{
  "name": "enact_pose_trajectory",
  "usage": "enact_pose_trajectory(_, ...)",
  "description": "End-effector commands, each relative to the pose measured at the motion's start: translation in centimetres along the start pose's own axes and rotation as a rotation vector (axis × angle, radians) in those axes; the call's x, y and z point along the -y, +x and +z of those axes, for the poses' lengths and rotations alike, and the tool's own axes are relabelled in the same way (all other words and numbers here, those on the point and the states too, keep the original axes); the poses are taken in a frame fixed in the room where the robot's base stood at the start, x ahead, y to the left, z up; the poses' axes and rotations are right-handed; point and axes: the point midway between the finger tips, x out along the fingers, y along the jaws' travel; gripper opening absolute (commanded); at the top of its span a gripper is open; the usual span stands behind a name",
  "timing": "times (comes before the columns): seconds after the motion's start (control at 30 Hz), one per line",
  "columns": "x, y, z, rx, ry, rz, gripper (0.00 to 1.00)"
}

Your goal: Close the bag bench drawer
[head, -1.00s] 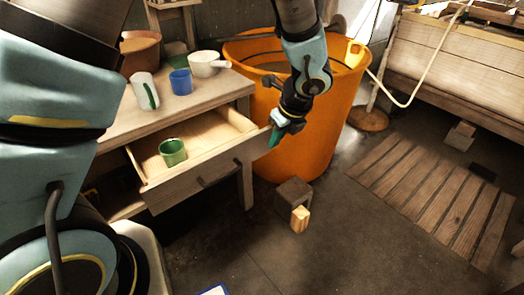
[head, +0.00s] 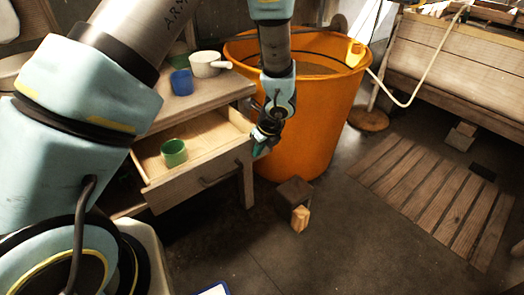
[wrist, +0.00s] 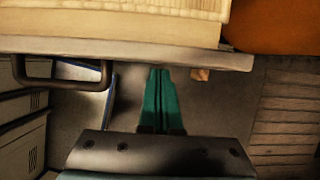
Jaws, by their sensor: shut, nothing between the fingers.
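The bag bench drawer (head: 190,188) is pulled out of the wooden bench (head: 215,92), with a dark bar handle (head: 218,173) on its front. A green cup (head: 174,153) stands inside it. My gripper (head: 259,149) is shut and empty at the right end of the drawer front. In the wrist view, the green fingers (wrist: 160,78) are together, their tips close to the drawer front's edge (wrist: 150,53), right of the handle (wrist: 62,82). I cannot tell whether they touch it.
A large orange tub (head: 315,130) stands close behind and right of my gripper. A dark block (head: 294,191) and a small wooden block (head: 300,218) lie on the floor. A blue cup (head: 181,82) and a white pot (head: 207,64) stand on the bench. Floor in front is mostly clear.

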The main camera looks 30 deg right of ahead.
Motion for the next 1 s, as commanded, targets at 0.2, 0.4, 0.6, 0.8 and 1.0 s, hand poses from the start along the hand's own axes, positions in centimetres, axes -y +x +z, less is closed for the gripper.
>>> enact_pose_trajectory(0.2, 0.0, 0.0, 0.0, 0.0, 0.0, 0.0, 0.0)
enact_pose_trajectory(0.4, 0.0, 0.2, 0.7, 0.0, 0.0, 0.001, 0.0)
enact_pose_trajectory(0.6, -0.1, 1.1, 3.5, 0.0, -0.005, 0.002, 0.0)
enact_pose_trajectory(0.8, -0.1, 2.7, 7.8, 0.0, -0.005, 0.002, 0.0)
enact_pose_trajectory(1.0, -0.2, 4.4, 12.1, 0.0, -0.006, 0.002, 0.0)
